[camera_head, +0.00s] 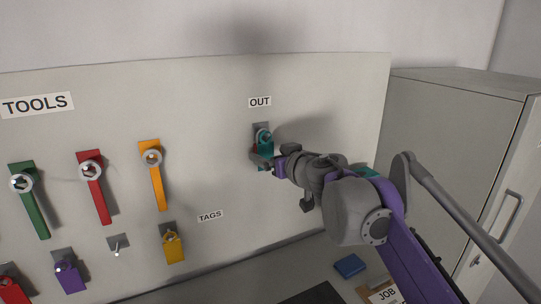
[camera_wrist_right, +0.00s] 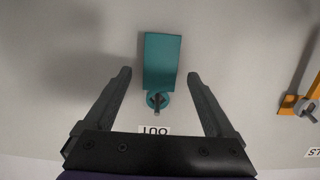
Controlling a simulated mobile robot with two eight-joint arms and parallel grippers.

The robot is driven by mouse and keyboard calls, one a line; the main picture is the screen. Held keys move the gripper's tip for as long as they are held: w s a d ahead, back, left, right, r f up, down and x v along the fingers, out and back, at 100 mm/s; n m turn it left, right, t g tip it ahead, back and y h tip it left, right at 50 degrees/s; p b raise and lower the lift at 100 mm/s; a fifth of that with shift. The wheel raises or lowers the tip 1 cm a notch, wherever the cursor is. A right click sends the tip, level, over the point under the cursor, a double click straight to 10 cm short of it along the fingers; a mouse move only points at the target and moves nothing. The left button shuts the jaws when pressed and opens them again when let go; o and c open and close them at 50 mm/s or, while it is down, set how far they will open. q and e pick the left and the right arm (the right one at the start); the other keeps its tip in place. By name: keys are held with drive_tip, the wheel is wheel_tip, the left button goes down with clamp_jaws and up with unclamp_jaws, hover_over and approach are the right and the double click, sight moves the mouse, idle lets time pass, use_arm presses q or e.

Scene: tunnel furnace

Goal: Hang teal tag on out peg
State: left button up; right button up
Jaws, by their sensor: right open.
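The teal tag (camera_head: 266,150) is on the board below the OUT label (camera_head: 260,102). In the right wrist view the teal tag (camera_wrist_right: 162,60) shows its ring around the out peg (camera_wrist_right: 156,101), and its flat body hangs from there against the board. My right gripper (camera_head: 263,161) is at the tag, its arm coming in from the right. In the wrist view the right gripper's fingers (camera_wrist_right: 158,73) are open, one on each side of the tag, with gaps between. My left gripper is in neither view.
Green (camera_head: 29,200), red (camera_head: 95,195) and orange (camera_head: 153,178) tools hang at left. Below are red, purple (camera_head: 70,277) and yellow (camera_head: 173,246) tags and a bare peg (camera_head: 117,246). A grey cabinet (camera_head: 450,135) stands right; a blue block (camera_head: 350,265) lies on the surface below.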

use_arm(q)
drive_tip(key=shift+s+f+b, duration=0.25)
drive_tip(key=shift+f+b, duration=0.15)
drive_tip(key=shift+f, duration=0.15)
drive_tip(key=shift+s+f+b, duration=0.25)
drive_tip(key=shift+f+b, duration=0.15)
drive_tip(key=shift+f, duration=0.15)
use_arm(e)
drive_tip(key=v, duration=1)
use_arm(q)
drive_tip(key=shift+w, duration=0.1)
use_arm(e)
drive_tip(key=s+d+f+m+g+h, duration=0.1)
drive_tip(key=s+d+f+m+h, duration=0.3)
drive_tip(key=d+f, duration=0.5)
drive_tip(key=s+d+f+m+h, duration=0.3)
drive_tip(key=s+d+f+h, duration=0.3)
drive_tip(key=f, duration=0.5)
drive_tip(key=s+a+f+n+g+y, duration=0.1)
drive_tip(key=s+f+g, duration=0.3)
drive_tip(key=s+f, duration=0.4)
drive_tip(key=s+a+f+n+g+y, duration=0.1)
drive_tip(key=s+a+f+g+y, duration=0.1)
drive_tip(key=s+f, duration=0.7)
wheel_tip(320, 180, down, 6)
drive_tip(key=shift+r+g, duration=0.1)
drive_tip(key=shift+g, duration=0.8)
drive_tip(key=shift+s+d, duration=0.1)
